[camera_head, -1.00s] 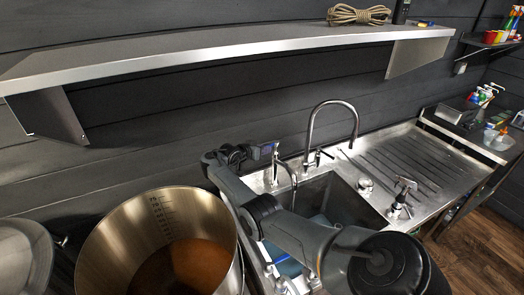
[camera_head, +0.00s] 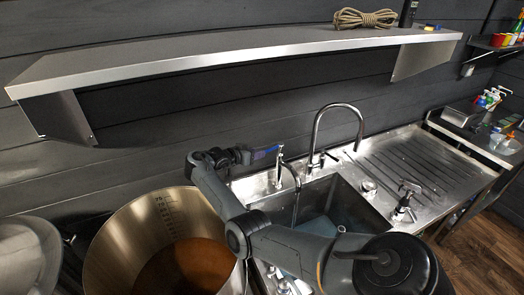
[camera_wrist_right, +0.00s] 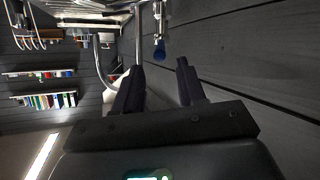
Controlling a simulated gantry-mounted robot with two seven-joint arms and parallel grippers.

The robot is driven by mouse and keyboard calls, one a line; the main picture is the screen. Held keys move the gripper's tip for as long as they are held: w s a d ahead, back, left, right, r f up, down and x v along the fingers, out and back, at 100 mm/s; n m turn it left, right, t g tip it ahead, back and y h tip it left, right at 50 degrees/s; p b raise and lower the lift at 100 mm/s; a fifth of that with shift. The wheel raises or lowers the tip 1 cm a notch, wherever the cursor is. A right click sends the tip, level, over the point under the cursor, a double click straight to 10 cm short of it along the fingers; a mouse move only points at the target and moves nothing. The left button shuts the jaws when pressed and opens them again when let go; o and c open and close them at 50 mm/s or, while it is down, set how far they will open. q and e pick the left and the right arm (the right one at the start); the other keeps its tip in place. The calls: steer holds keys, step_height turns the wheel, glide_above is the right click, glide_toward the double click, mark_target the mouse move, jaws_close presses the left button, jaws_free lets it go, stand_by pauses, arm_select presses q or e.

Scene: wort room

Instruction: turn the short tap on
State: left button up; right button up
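The short tap (camera_head: 281,172) stands at the back left corner of the sink, left of the tall curved tap (camera_head: 339,106). Its blue-tipped handle shows beside my right gripper (camera_head: 250,156). In the right wrist view, the blue tip (camera_wrist_right: 159,51) lies ahead of the right gripper (camera_wrist_right: 159,82), between the lines of its two dark fingers. Those fingers are apart and hold nothing. No water is visible at the spout. My left gripper is not in view.
A large steel pot (camera_head: 110,245) with brown liquid stands left of the sink. A steel shelf (camera_head: 230,52) with coiled rope (camera_head: 364,18) runs along the wall above. The ribbed drainboard (camera_head: 415,160) is right of the sink. My right arm crosses in front of the basin.

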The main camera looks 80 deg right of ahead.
steer(key=shift+v, duration=1.35)
steer(key=shift+s, duration=0.1)
